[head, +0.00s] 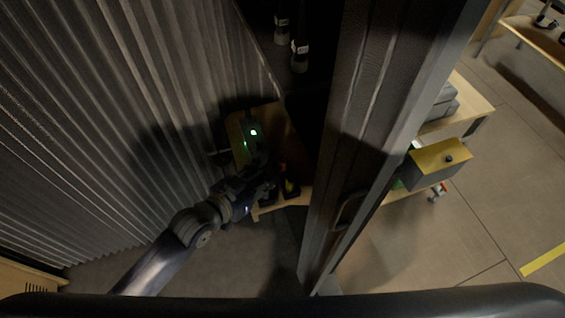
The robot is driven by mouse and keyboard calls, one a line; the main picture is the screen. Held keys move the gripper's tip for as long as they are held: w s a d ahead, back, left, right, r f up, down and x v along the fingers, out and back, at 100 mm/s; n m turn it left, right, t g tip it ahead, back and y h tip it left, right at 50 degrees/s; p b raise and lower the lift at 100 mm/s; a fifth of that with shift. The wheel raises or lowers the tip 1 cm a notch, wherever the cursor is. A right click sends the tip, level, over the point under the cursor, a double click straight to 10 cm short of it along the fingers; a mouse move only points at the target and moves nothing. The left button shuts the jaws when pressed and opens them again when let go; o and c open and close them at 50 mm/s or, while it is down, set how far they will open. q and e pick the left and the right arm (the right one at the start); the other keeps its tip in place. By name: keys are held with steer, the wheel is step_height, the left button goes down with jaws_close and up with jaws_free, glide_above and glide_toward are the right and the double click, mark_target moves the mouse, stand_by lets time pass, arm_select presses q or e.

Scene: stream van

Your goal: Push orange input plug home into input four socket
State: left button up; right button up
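My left gripper (272,186) reaches in from the lower left to a small wooden surface (263,208) in a dark recess. It is dark and seen from behind, and its fingers blend into shadow. A dark device with green lights (253,132) sits on the wooden surface just beyond the gripper. A small yellowish-orange patch (290,187) shows beside the gripper; I cannot tell whether it is the orange plug. The input four socket cannot be made out. My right gripper is not in view.
A grey corrugated wall (130,120) stands close on the left, and a dark upright panel with a handle (348,209) on the right. Beyond it are a yellow-topped box (440,158) and a wooden-topped cart (470,103). The tiled floor at lower right is open.

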mark_target(280, 162)
arm_select(q)
steer(key=shift+w+d+f+p, duration=0.1)
steer(key=shift+w+d+p, duration=0.25)
steer(key=shift+w, duration=0.1)
steer(key=p+x, duration=0.1)
steer(key=x, duration=0.3)
steer(key=shift+f, duration=0.1)
jaws_close()
